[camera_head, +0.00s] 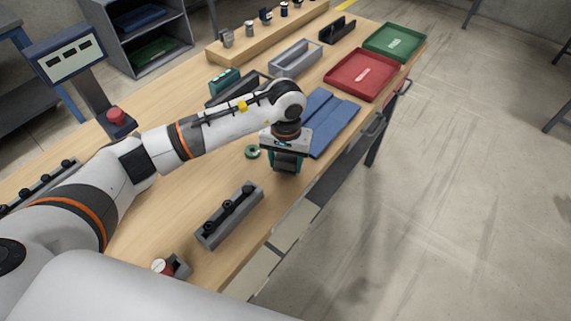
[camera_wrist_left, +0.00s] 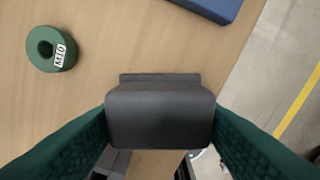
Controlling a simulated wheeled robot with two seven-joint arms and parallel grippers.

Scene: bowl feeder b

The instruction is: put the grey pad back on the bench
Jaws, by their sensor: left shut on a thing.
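My left gripper (camera_head: 287,164) is over the near edge side of the wooden bench (camera_head: 150,205), pointing down. Its teal fingers are shut on the grey pad (camera_wrist_left: 160,115), a dark grey block with rounded corners. The pad fills the middle of the left wrist view, between the two fingers. In the head view the pad is mostly hidden by the gripper. I cannot tell whether its underside touches the bench. My right gripper is not in view.
A green ring marked M10 (camera_wrist_left: 52,49) lies beside the gripper. A blue mat (camera_head: 330,122) lies just beyond, then a red tray (camera_head: 342,80) and a green tray (camera_head: 394,53). A grey block with black knobs (camera_head: 213,232) stands nearer. Bench wood is bare around the gripper.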

